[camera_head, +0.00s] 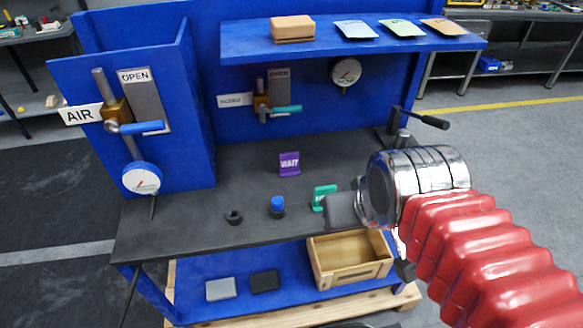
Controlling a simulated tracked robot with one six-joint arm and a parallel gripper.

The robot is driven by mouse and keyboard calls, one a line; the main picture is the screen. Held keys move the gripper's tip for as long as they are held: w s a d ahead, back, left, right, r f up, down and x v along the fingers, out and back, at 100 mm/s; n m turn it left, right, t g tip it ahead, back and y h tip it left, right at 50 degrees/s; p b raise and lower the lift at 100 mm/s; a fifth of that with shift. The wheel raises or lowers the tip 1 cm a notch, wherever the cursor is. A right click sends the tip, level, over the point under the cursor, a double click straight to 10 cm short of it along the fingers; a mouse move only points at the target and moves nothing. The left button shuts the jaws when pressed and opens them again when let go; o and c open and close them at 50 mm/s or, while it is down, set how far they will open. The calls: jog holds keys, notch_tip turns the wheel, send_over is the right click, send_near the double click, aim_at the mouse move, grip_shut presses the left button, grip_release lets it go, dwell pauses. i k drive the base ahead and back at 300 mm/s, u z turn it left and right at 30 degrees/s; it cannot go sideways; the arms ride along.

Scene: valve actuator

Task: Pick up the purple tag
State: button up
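The purple tag (290,163) stands on the black bench top, toward its back, with the word WAIT in white on its face. It looks upright or slightly leaning. My gripper (342,210) is at the right of the bench, to the right of and nearer than the tag, apart from it. It shows as a dark grey block at the end of my silver wrist and red-sleeved arm. Its fingers cannot be made out, so its opening cannot be told. Nothing covers the tag.
A green piece (324,196) lies right beside my gripper. A blue-capped item (277,205) and a black ring (234,217) stand near the front edge. A blue shelf (350,38) overhangs the back. A wooden crate (349,261) is below. Bench left of the tag is clear.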

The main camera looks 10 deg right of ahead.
aim_at(289, 162)
jog(key=k, duration=1.7)
jog(key=u, duration=1.05)
jog(key=i, duration=1.7)
jog(key=u, duration=0.05)
